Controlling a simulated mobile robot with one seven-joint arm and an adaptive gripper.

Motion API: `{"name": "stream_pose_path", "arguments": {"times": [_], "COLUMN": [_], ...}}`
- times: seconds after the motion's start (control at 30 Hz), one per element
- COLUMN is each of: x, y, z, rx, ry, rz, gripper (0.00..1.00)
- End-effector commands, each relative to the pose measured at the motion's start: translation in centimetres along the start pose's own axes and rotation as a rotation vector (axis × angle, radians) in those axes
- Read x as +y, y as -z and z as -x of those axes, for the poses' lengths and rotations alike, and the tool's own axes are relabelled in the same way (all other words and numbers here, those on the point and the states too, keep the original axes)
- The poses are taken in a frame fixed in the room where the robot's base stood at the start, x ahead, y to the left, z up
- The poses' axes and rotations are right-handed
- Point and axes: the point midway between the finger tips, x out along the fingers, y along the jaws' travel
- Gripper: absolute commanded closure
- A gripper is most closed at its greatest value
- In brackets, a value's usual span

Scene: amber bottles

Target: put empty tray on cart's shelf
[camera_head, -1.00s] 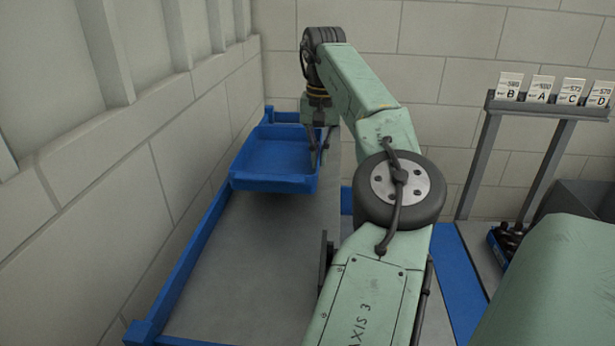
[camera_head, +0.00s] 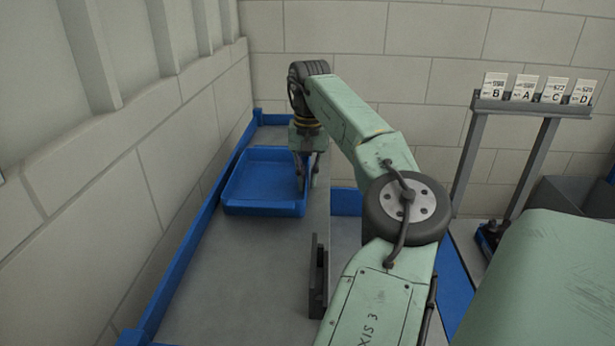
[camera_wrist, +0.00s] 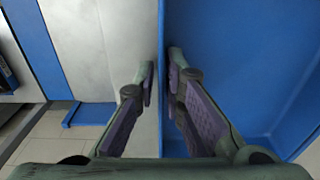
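The empty blue tray (camera_head: 262,210) is over a grey surface with blue edges (camera_head: 215,290), which looks like the cart's shelf. My gripper (camera_head: 302,172) is at the tray's right side in the head view.
A pale block wall (camera_head: 150,200) runs close along the left. A blue rim (camera_head: 185,250) edges the surface on that side. A grey stand (camera_head: 520,108) with cards B, A, C and D is at the right. The front part of the grey surface is clear.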

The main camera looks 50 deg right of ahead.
Motion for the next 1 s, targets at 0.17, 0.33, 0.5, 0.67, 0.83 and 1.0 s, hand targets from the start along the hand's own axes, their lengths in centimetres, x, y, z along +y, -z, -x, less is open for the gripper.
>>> {"name": "stream_pose_path", "arguments": {"times": [0.17, 0.33, 0.5, 0.67, 0.83, 1.0], "x": [0.0, 0.0, 0.0, -0.1, -0.1, -0.2], "y": [0.0, 0.0, 0.0, 0.1, 0.1, 0.0], "z": [0.0, 0.0, 0.3, 2.1, 5.9, 9.7], "rx": [0.0, 0.0, 0.001, 0.004, 0.004, 0.003], "ry": [0.0, 0.0, 0.0, 0.0, 0.001, 0.001], "rz": [0.0, 0.0, 0.0, -0.002, -0.001, -0.001], "gripper": [0.75, 0.75, 0.75, 0.75, 0.75, 0.75]}}
